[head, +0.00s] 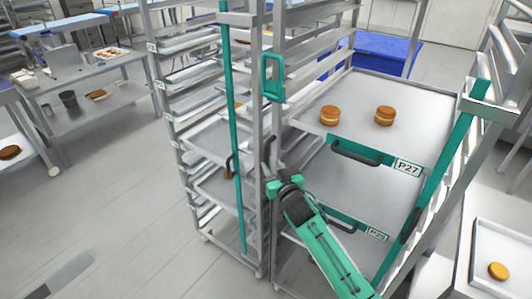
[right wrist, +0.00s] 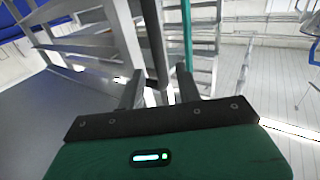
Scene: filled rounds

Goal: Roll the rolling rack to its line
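The rolling rack (head: 260,215) is a tall grey metal frame with stacked trays and casters at its foot. It stands mid-view and adjoins a second frame on the right; I cannot tell whether they are joined. My right gripper (head: 271,183) is at its near post, beside a dark upright handle (head: 268,150). In the right wrist view my right gripper (right wrist: 160,88) has its fingers apart, with a dark upright bar (right wrist: 154,40) between or just beyond them; contact is unclear. My left gripper is out of view. I cannot make out a floor line for the rack.
The right frame holds trays, one labelled P27 (head: 408,167), the top one with two filled rounds (head: 330,115). A steel table (head: 95,105) stands at left. A blue bin (head: 385,50) is behind. A tray (head: 500,250) lies at lower right. The floor at left (head: 110,210) is clear.

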